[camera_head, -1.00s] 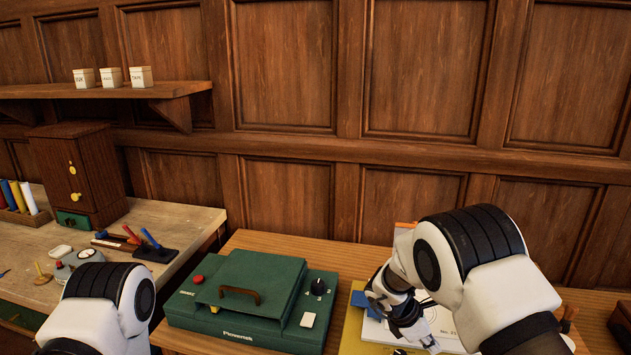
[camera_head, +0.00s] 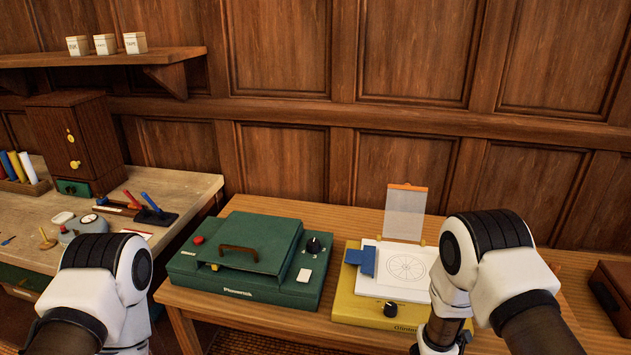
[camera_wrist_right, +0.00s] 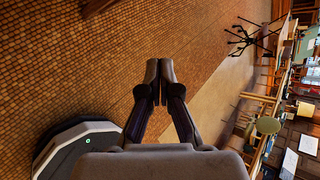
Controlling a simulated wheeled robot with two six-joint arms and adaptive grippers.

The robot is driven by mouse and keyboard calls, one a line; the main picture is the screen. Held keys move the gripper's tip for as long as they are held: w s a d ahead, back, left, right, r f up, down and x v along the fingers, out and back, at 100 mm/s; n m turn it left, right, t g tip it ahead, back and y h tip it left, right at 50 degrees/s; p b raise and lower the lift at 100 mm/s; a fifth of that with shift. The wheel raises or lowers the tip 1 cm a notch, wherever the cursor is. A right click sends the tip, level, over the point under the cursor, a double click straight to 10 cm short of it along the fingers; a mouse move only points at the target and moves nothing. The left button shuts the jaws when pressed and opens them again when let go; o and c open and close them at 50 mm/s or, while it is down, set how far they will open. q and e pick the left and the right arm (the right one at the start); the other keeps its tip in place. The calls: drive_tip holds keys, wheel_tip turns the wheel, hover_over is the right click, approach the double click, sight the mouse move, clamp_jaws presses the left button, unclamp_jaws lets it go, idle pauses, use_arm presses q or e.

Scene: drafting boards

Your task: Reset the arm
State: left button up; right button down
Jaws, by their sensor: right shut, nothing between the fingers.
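My right gripper (camera_wrist_right: 160,82) shows in the right wrist view with its two fingers together and nothing between them, above a brown tiled floor. In the head view my right arm (camera_head: 490,265) bends down at the right, in front of the yellow drafting board. Its fingers are not visible there. My left arm (camera_head: 105,270) is at the lower left, with its gripper out of view.
The yellow device (camera_head: 355,308) carries white paper with a circle drawing (camera_head: 407,267), a blue block (camera_head: 361,261) and a raised clear flap (camera_head: 405,213). A green machine (camera_head: 245,262) stands left of it. A brown box (camera_head: 612,290) is at right.

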drive_tip(key=s+a+f+n+t+y, duration=0.1)
drive_tip(key=s+f+n+y, duration=0.3)
drive_tip(key=n, duration=0.6)
drive_tip(key=s+a+f+n+t, duration=0.1)
drive_tip(key=s+n, duration=0.5)
drive_tip(key=n, duration=0.3)
drive_tip(key=s+a+n+g+y, duration=0.1)
drive_tip(key=s+a+n+y, duration=0.5)
drive_tip(key=n, duration=1.6)
drive_tip(key=s+a, duration=0.3)
drive_tip(key=a, duration=0.1)
drive_tip(key=shift+s+a, duration=0.4)
